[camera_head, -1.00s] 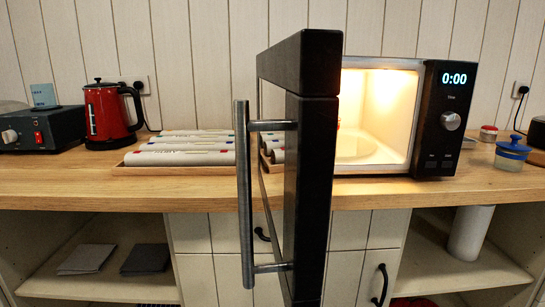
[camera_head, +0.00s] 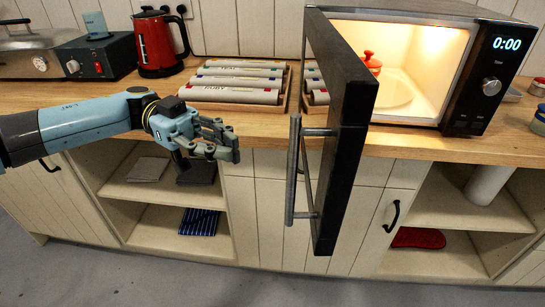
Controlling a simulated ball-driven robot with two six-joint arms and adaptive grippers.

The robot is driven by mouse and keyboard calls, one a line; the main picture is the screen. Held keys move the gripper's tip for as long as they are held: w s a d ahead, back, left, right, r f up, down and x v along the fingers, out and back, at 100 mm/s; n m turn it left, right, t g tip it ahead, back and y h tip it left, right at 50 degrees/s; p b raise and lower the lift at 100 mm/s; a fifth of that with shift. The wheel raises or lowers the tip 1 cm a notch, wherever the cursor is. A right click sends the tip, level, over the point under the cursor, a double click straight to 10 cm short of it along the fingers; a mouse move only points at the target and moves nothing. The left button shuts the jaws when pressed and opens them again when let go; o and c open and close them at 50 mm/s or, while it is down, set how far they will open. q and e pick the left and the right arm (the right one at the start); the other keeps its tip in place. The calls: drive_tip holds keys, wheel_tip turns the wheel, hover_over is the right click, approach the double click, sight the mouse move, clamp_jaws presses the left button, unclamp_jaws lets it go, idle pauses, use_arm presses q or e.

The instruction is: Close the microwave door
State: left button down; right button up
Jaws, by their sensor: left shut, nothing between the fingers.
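The microwave (camera_head: 456,70) stands on the counter at the right, lit inside, its display reading 0:00. Its black door (camera_head: 346,130) is wide open and juts out past the counter's front edge. The door's upright metal handle (camera_head: 293,170) is on the door's left side. A red-lidded item (camera_head: 372,62) is inside the microwave, partly hidden by the door. My left gripper (camera_head: 232,150) is shut and empty, in front of the counter, to the left of the handle and apart from it. My right gripper is not in view.
A tray (camera_head: 283,103) of rolled fabrics lies on the counter behind my left gripper and the door. A red kettle (camera_head: 158,45) and a dark control box (camera_head: 98,58) stand at the left. Open shelves (camera_head: 165,190) are below. The floor (camera_head: 150,280) in front is clear.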

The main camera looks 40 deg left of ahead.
sight(290, 178)
use_arm(q)
drive_tip(key=d, duration=0.2)
drive_tip(key=d+p, duration=0.1)
drive_tip(key=d, duration=0.2)
drive_tip(key=d+p, duration=0.1)
drive_tip(key=d, duration=0.1)
drive_tip(key=shift+w+d+r, duration=0.15)
drive_tip(key=shift+w+d, duration=0.1)
drive_tip(key=shift+d, duration=0.65)
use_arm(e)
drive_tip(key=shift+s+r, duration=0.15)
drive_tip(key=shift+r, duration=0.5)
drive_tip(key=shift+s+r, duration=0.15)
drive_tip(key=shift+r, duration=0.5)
use_arm(q)
drive_tip(key=shift+w, duration=0.1)
